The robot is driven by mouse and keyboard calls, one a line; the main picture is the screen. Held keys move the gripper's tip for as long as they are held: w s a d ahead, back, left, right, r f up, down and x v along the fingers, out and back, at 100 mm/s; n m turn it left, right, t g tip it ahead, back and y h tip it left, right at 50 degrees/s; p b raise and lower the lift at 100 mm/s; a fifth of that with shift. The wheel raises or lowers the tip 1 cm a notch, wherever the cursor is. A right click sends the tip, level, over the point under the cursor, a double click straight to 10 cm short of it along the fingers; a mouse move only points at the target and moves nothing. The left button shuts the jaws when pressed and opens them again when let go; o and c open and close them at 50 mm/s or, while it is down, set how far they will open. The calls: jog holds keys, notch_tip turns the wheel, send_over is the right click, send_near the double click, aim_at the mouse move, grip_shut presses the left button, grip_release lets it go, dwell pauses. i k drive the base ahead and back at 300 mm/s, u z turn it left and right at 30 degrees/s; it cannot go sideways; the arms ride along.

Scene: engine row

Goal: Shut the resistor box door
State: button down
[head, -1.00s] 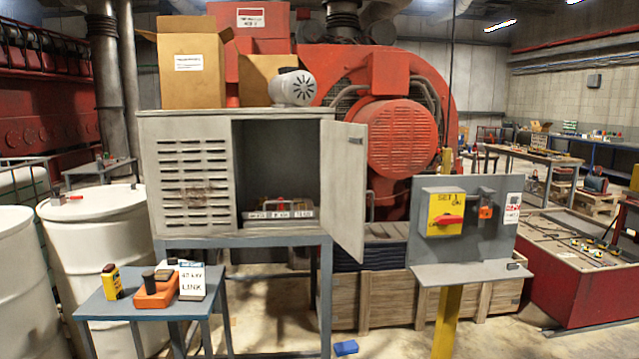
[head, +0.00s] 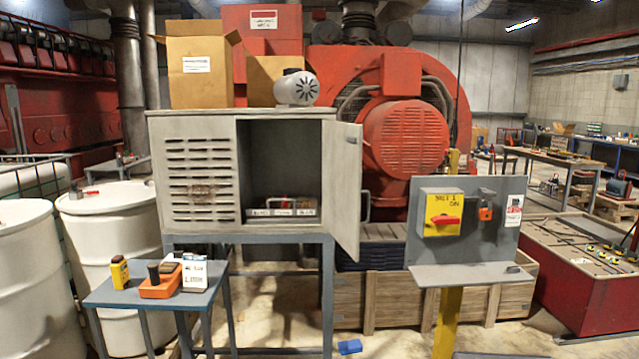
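The resistor box (head: 198,180) is a grey metal cabinet with a louvred left front, standing on a blue-grey stand. Its door (head: 347,192) is hinged at the right side of the opening and stands open, swung out towards me. A small latch piece shows near the door's top edge. Inside the open compartment (head: 280,160) a low tray with labelled blocks (head: 282,208) sits on the floor of the box. My gripper is not in view.
A small blue table (head: 215,285) with an orange device (head: 160,288) stands front left, beside white drums (head: 100,225). A grey panel on a yellow post (head: 450,270) with a yellow switch box (head: 443,212) stands right of the door. A blue object (head: 350,346) lies on the floor.

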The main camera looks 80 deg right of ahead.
aim_at(342, 190)
jog(key=u, duration=4.75)
jog(key=i, duration=0.1)
jog(key=z, duration=3.65)
jog(key=k, duration=1.7)
jog(key=z, duration=0.4)
jog(key=k, duration=0.8)
jog(key=z, duration=0.05)
